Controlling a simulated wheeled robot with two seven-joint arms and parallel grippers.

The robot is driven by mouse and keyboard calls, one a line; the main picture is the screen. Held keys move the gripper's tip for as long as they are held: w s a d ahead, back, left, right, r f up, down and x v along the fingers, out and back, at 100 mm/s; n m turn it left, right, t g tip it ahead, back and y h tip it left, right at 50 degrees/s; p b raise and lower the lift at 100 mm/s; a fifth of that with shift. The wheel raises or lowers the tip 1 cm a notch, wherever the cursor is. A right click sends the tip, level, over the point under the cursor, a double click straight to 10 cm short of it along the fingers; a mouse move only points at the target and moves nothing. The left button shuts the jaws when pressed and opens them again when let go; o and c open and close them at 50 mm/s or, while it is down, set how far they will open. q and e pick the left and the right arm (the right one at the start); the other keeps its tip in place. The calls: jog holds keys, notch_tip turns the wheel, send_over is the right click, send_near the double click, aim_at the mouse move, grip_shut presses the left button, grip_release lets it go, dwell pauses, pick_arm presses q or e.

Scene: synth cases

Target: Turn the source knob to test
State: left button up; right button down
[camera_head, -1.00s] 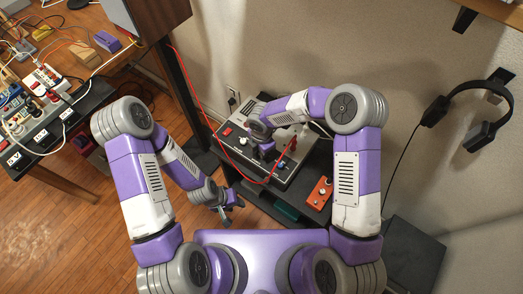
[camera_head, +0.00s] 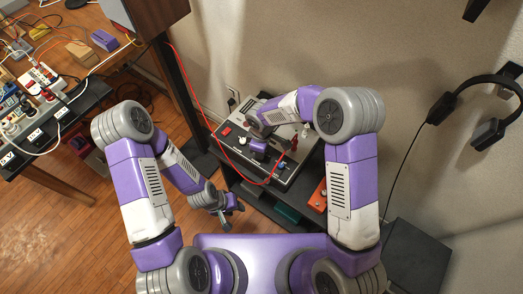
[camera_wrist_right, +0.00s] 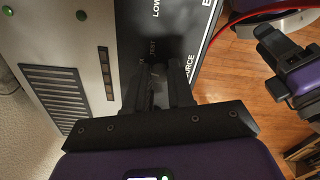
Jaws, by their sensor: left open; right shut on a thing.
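The grey device (camera_head: 283,178) with a black label panel stands on a dark shelf against the wall. In the right wrist view its panel (camera_wrist_right: 196,35) shows the printed words LOW, TEST and part of SOURCE. My right gripper (camera_wrist_right: 158,82) is shut at the panel beside the TEST print, on the source knob, which its dark fingers mostly hide. In the head view the right gripper (camera_head: 259,151) is over the device's front, small and partly covered by its wrist. My left gripper (camera_head: 229,208) is open and empty, apart from the device, near the shelf's left front.
A red cable (camera_head: 200,113) runs down to the device and loops across its front. An orange box (camera_head: 318,196) lies on the shelf, partly hidden by my right arm. Headphones (camera_head: 490,132) hang on the right wall. A cluttered bench (camera_head: 85,97) stands at the left.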

jog(key=m, duration=0.4)
jog(key=shift+m+b, duration=0.3)
jog(key=shift+b, duration=0.05)
jog(key=m, duration=0.4)
jog(key=shift+m, duration=0.4)
jog(key=c, duration=1)
grip_release()
notch_tip(320, 180, up, 8)
jog(key=shift+f+p, duration=0.2)
jog(key=shift+p, duration=0.95)
